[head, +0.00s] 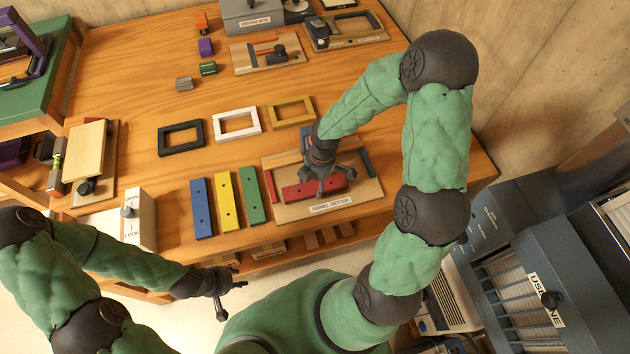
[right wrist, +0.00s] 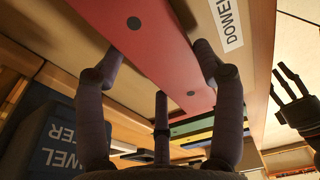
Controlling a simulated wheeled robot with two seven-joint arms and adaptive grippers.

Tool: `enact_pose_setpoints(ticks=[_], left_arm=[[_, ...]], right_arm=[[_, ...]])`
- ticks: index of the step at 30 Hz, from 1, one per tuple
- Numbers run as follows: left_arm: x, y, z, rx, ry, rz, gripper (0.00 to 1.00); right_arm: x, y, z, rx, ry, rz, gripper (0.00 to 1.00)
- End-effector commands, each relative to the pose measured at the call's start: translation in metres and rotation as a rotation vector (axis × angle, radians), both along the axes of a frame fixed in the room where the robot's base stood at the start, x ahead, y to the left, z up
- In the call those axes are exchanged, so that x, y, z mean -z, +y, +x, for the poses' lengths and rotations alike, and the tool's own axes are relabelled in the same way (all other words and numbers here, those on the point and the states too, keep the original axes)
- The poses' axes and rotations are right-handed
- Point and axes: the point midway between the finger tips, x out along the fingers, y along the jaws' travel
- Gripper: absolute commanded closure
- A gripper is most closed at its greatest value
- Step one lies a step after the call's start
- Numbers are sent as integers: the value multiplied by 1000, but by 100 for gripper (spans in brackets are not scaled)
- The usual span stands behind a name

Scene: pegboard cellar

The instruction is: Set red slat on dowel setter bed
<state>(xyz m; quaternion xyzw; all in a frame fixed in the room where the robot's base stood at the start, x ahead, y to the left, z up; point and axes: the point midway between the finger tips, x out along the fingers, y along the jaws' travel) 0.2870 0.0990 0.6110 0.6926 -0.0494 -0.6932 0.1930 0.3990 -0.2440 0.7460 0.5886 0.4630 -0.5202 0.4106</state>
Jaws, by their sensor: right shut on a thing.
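The red slat (head: 327,190) is over the dowel setter bed (head: 358,202), a light wooden board with a front label. It lies along the board, between a red strip at left and a blue strip at right. My right gripper (head: 320,182) is shut on the slat from above. In the right wrist view the red slat (right wrist: 160,48), with dark holes, runs between the fingers. I cannot tell whether it touches the bed. A blue dowel setter part (right wrist: 52,140) stands behind, mostly hidden in the head view. My left gripper (head: 230,287) is off the table's front edge, apparently open and empty.
Blue (head: 203,208), yellow (head: 229,202) and green (head: 252,195) slats lie left of the bed. Black, white and yellow frames lie behind them. A white open/lock block (head: 139,220) stands at the front left.

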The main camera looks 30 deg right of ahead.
Motion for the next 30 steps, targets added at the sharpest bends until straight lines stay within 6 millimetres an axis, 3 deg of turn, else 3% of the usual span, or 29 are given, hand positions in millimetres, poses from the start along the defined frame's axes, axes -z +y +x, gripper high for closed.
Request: enact_pose_setpoints(ticks=[2,3,5,19,30], left_arm=[[2,0,0,0,0,0,60],[2,0,0,0,0,0,60],[1,0,0,0,0,0,60],[-4,0,0,0,0,0,60],[-41,0,0,0,0,0,60]], right_arm=[[3,0,0,0,0,0,67],[2,0,0,0,0,0,20],[2,0,0,0,0,0,8],[-6,0,0,1,-1,0,8],[-76,-8,-1,1,-3,-1,8]])
